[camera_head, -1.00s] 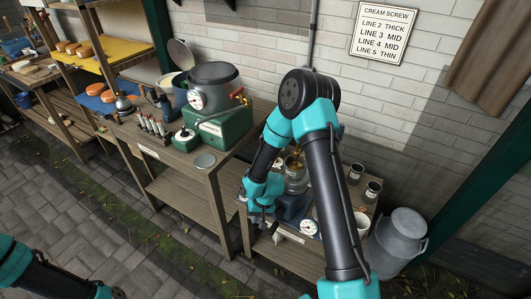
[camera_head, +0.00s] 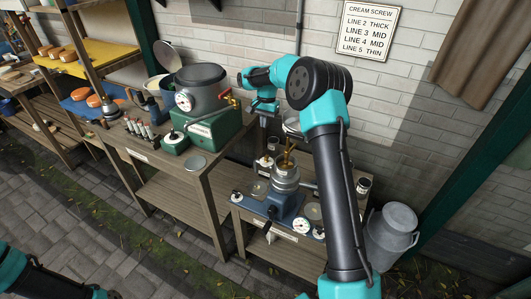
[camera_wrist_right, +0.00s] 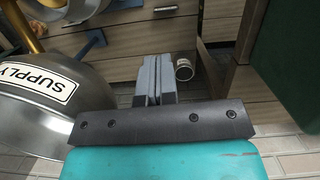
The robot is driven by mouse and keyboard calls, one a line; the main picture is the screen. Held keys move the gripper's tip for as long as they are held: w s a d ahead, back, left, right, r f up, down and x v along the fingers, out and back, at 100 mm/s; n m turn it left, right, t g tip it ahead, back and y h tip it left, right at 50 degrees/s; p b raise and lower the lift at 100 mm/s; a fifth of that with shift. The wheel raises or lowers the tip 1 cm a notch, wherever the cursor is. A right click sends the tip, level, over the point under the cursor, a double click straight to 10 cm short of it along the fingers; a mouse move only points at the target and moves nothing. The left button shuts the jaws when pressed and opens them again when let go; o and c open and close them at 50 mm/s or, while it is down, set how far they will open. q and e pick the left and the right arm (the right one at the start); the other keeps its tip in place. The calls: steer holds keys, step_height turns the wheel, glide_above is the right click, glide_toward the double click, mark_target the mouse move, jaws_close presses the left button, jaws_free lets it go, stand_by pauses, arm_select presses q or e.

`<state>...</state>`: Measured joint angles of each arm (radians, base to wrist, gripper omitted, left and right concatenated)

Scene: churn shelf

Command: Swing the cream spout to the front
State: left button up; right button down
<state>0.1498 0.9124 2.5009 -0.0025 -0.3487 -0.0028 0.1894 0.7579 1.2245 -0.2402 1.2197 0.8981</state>
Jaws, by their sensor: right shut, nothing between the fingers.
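The cream separator (camera_head: 285,180) stands on the low wooden stand, with a steel body, brass parts (camera_head: 289,157) on top and a blue base (camera_head: 278,208). A steel tube (camera_head: 308,186) sticks out on its right; I cannot tell for sure which part is the cream spout. My right gripper (camera_head: 264,140) points down behind and left of the separator, apart from it. In the right wrist view its fingers (camera_wrist_right: 153,82) are shut and empty beside a steel bowl marked SUPPLY (camera_wrist_right: 45,105). My left arm shows at the bottom left, its fingers out of frame.
A green box (camera_head: 213,128) with a gauged pot (camera_head: 200,90) stands on the taller bench at left. A milk can (camera_head: 392,235) stands on the ground at right. A small jar (camera_wrist_right: 184,70) is near my fingers. A gauge (camera_head: 301,226) sits at the stand's front.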

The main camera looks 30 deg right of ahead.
steer(key=shift+a+f, duration=0.1)
steer(key=s+a+f, duration=0.1)
steer(key=a+f, duration=0.1)
steer(key=f, duration=0.4)
steer(key=s+a+f, duration=0.1)
steer(key=a+f, duration=0.1)
steer(key=f, duration=0.3)
steer(key=shift+s+f, duration=0.35)
steer(key=shift+s, duration=0.05)
steer(key=shift+s+a, duration=0.1)
steer(key=shift+a, duration=0.1)
steer(key=shift+a+n, duration=0.35)
steer(key=shift+n, duration=0.05)
